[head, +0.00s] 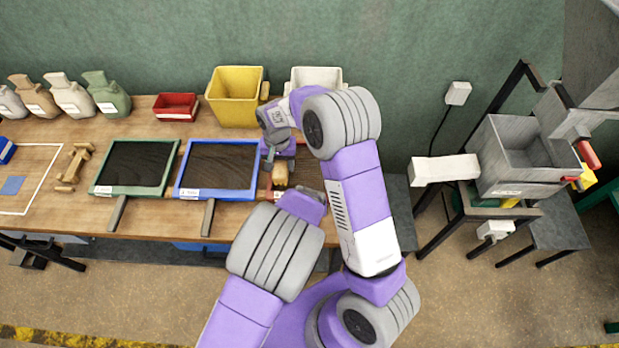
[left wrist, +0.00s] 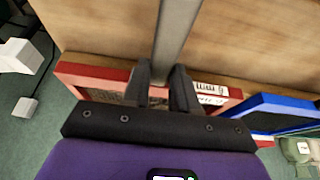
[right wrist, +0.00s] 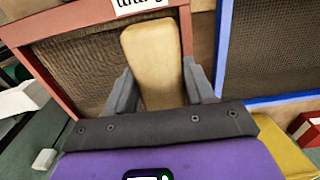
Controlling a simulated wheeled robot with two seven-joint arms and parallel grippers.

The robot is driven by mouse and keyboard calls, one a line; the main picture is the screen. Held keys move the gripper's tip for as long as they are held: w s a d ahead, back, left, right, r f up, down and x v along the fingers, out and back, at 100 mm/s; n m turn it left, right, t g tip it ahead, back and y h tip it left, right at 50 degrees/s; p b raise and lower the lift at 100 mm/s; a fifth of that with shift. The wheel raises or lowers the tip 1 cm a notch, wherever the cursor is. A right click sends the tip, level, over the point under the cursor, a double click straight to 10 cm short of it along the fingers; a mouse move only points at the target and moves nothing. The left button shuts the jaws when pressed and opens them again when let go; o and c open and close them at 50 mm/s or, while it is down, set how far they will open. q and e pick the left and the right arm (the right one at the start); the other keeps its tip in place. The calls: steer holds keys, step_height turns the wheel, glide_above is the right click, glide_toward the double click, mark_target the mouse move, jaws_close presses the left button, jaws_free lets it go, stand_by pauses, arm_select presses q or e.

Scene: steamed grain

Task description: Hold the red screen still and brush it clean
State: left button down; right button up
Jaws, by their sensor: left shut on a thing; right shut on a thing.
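The red screen shows in the right wrist view with a red frame (right wrist: 90,18), a dark mesh (right wrist: 75,70) and a white label; in the head view my arms hide most of it. My left gripper (left wrist: 162,75) is shut on the screen's grey handle (left wrist: 178,38), close to the red frame (left wrist: 88,72). My right gripper (right wrist: 160,85) is shut on a brush with a pale wooden block (right wrist: 152,58), held over the mesh. In the head view the brush (head: 281,174) is just below my right gripper (head: 280,158). Its bristles are hidden, so contact with the mesh cannot be told.
A blue screen (head: 225,198) lies close left of the red one, then a green screen (head: 95,188). A yellow bin (head: 236,110), a white bin (head: 315,74) and a red tray (head: 176,105) stand behind. A hopper machine (head: 505,170) is at the right.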

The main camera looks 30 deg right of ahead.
steer(key=shift+a, duration=0.2)
steer(key=shift+f, duration=0.2)
steer(key=shift+f, duration=0.5)
steer(key=shift+f, duration=0.8)
stand_by(1.0)
steer(key=shift+d, duration=0.15)
